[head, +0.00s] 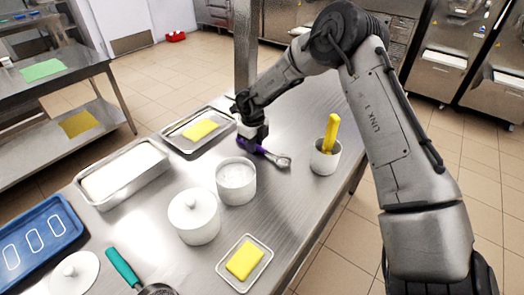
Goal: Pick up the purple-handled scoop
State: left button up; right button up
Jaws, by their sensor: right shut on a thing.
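The purple-handled scoop (268,153) lies low over the steel table, its metal bowl end (283,161) pointing right toward a white pot. My right gripper (250,144) reaches down from above and is shut on the scoop's purple handle. The fingers partly hide the handle. I cannot tell whether the scoop still touches the table. My left gripper is not in view.
An open white pot (236,181) and a lidded pot (194,216) stand in front. Trays (170,131) with yellow and white contents lie left. A green-handled tool (121,266) lies near.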

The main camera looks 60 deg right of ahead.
grip_shut()
